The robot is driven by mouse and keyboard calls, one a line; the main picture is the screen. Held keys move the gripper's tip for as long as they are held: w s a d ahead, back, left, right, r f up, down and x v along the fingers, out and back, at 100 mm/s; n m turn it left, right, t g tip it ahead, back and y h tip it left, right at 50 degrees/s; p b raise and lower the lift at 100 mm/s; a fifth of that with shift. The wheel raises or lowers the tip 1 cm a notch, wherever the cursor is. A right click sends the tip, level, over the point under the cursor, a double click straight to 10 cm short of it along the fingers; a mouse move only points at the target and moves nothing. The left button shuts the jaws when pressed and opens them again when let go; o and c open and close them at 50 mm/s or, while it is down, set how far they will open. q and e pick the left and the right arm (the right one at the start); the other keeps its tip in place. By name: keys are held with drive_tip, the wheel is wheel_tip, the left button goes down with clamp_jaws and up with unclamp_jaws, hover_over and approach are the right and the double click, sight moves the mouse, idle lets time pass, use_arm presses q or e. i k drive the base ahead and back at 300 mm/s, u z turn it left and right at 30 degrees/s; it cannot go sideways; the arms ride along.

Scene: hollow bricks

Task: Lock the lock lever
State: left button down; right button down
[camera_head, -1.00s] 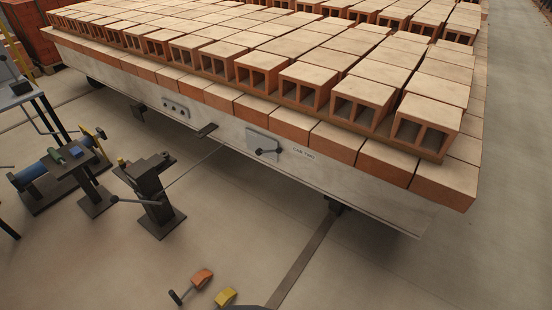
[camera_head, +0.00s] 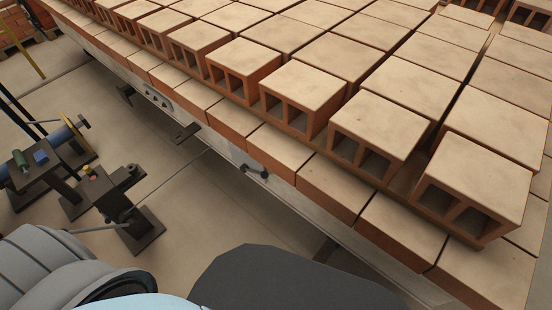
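A dark lever handle (camera_head: 254,172) shows on the side of the pale cart frame, just below the brick rows. Its mounting plate is mostly hidden by the bricks' overhang. A black floor post (camera_head: 124,209) stands to the left with a thin grey rod lever (camera_head: 92,229) at its side. I cannot tell from the view which of these is the lock lever. Neither of my gripper fingers shows; only parts of my own body are at the bottom edge, hiding the floor there.
A long cart loaded with hollow bricks (camera_head: 371,127) fills the right and top. A dark ledge (camera_head: 187,132) juts from its side. A stand with a blue cylinder (camera_head: 64,135) is at the left.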

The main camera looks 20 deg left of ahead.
sight(244, 168)
drive_tip(key=i, duration=0.3)
drive_tip(key=u, duration=1.55)
drive_tip(key=i, duration=0.75)
drive_tip(key=z, duration=1.5)
